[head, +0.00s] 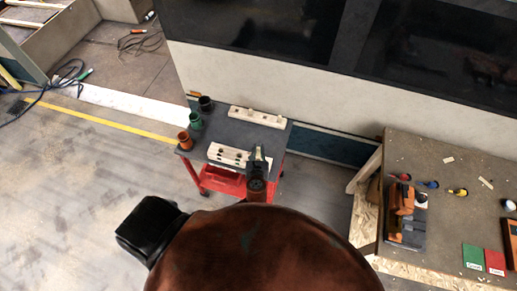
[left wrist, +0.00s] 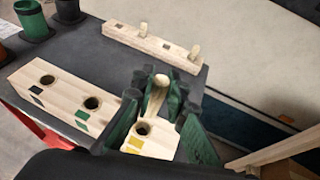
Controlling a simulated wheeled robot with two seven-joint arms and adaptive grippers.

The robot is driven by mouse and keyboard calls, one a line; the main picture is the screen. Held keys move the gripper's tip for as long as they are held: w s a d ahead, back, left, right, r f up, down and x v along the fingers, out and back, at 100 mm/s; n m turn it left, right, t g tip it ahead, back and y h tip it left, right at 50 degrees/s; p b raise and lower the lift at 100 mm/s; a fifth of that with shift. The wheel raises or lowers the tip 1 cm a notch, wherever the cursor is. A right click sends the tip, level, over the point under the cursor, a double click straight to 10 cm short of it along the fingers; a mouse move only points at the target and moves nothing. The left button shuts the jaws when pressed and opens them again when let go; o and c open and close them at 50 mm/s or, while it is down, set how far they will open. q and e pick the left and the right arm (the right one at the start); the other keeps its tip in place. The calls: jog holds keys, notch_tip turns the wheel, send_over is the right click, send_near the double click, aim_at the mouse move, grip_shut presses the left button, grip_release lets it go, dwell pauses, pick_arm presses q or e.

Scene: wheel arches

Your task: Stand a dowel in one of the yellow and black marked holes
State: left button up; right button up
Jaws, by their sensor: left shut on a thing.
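A pale wooden block (head: 228,155) lies near the front of the cart top. In the left wrist view the block (left wrist: 60,86) shows several dark round holes with coloured patches: a dark patch by the left hole (left wrist: 47,80), green by the middle hole (left wrist: 92,103), yellow by the right hole (left wrist: 142,129). These holes look empty. My left gripper (head: 257,155) is over the block's right end. Its green-padded fingers (left wrist: 159,100) are shut on a pale dowel (left wrist: 161,81), just behind the yellow-marked hole. The dowel's lower end is hidden. My right gripper is not in view.
A second wooden block (head: 257,116) with two short dowels standing in it lies at the back of the grey cart top (head: 225,128). Orange (head: 185,141), green (head: 196,121) and black (head: 205,103) cups line the left edge. A workbench (head: 440,215) with tools stands right.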

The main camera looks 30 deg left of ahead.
aim_at(258, 154)
pick_arm(q)
notch_tip(258, 154, down, 2)
jog(key=shift+b, duration=0.8)
notch_tip(258, 154, down, 3)
jog(key=b, duration=0.3)
jog(key=shift+f+b, duration=0.55)
jog(key=shift+f, duration=0.35)
jog(key=shift+f, duration=0.2)
jog(key=shift+f+b, duration=0.9)
jog(key=shift+f, duration=0.35)
jog(key=o, duration=0.9)
jog(key=shift+s, duration=0.1)
